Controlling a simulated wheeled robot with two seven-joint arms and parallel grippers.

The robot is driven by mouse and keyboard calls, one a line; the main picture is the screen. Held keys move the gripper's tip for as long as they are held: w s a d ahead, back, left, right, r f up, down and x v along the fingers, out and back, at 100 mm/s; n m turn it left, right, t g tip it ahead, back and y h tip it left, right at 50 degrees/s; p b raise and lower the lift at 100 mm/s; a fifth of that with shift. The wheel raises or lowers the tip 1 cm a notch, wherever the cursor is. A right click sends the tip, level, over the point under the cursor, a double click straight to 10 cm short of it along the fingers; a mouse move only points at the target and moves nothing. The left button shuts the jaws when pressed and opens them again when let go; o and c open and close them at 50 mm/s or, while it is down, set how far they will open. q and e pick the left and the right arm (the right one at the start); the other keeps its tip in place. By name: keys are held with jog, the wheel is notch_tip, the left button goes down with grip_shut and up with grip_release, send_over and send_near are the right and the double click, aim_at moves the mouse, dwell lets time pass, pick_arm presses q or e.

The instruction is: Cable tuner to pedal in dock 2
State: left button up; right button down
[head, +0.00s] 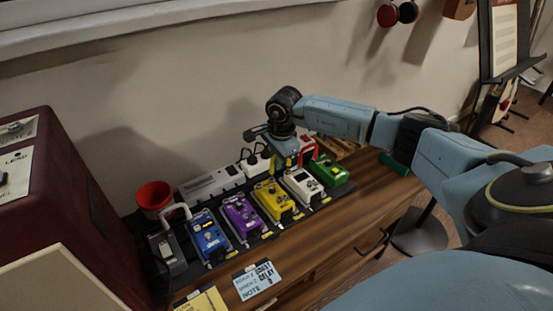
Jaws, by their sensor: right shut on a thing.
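My right gripper (288,160) points down at the back of the pedal row, between the yellow pedal (272,197) and the white pedal (301,184). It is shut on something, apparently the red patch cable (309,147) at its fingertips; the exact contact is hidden. A dark grey pedal (167,251), likely the tuner, stands at the left end of the row. A white patch cable (176,209) arches between it and the blue pedal (209,237). The purple pedal (241,217) and green pedal (329,170) complete the row. My left gripper is out of view.
A white power strip (212,184) with white plugs (256,161) runs behind the pedals. A red cup (154,198) stands at back left, near the maroon amplifier (85,200). Note cards (257,279) lie on the wooden top (368,196), bare at right.

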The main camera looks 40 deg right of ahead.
jog(key=shift+f+b, duration=0.7)
jog(key=shift+f, duration=0.35)
dwell(0.7)
jog(key=c, duration=1)
grip_release()
jog(key=shift+c, duration=0.2)
